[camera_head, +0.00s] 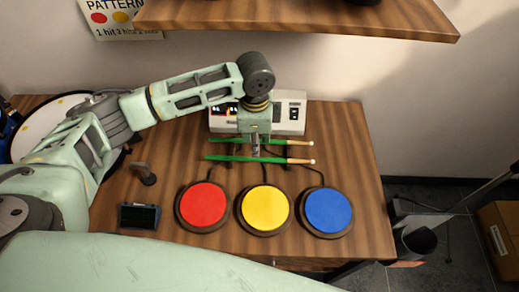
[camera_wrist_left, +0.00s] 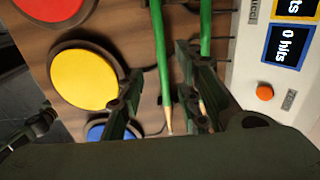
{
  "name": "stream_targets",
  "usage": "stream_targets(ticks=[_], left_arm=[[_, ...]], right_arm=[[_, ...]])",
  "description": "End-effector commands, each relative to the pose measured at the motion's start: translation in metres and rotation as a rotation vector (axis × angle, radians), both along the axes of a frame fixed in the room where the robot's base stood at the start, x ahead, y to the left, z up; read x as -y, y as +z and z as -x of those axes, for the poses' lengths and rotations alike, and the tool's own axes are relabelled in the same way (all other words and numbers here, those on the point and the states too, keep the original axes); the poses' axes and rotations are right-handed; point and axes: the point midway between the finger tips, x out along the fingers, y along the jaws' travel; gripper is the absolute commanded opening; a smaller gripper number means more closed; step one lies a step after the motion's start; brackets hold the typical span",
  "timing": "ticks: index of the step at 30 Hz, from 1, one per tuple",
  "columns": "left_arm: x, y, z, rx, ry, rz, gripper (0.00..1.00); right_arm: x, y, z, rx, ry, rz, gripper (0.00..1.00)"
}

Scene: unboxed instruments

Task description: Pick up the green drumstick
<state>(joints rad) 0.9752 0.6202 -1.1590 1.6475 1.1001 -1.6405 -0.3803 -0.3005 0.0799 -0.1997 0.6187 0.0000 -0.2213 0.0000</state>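Two green drumsticks with pale wooden tips lie roughly parallel on the wooden table, tips to the right in the head view. The front drumstick (camera_head: 225,158) is nearer the pads; the rear drumstick (camera_head: 224,140) is nearer the white device. My left gripper (camera_head: 255,153) points down over them, its fingertips small and partly unclear in the head view. In the left wrist view the gripper (camera_wrist_left: 160,95) is open, and the front drumstick (camera_wrist_left: 159,50) runs between its fingers without visible contact. The rear drumstick (camera_wrist_left: 206,30) is partly hidden by the right-hand finger. My right gripper is out of view.
Red (camera_head: 203,205), yellow (camera_head: 265,208) and blue (camera_head: 327,211) pads stand in front of the sticks. A white device (camera_head: 290,113) stands behind them. A small dark screen (camera_head: 140,216) is at left. A shelf (camera_head: 300,15) overhangs the back. The table's right end is clear.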

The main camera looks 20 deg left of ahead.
Motion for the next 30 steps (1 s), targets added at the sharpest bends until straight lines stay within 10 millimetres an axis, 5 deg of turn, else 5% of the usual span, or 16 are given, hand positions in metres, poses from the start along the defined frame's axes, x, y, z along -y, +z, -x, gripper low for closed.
stream_targets(ticks=[12, 22, 30], left_arm=[[0.000, -0.057, -0.002, -0.002, 0.000, 0.001, 0.32], [0.000, -0.066, -0.003, 0.002, -0.001, 0.001, 0.32], [0.000, -0.066, -0.003, 0.002, -0.001, 0.001, 0.10]], right_arm=[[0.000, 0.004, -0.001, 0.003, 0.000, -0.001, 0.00], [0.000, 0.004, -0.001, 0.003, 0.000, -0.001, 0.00], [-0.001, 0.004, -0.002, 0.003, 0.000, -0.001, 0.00]])
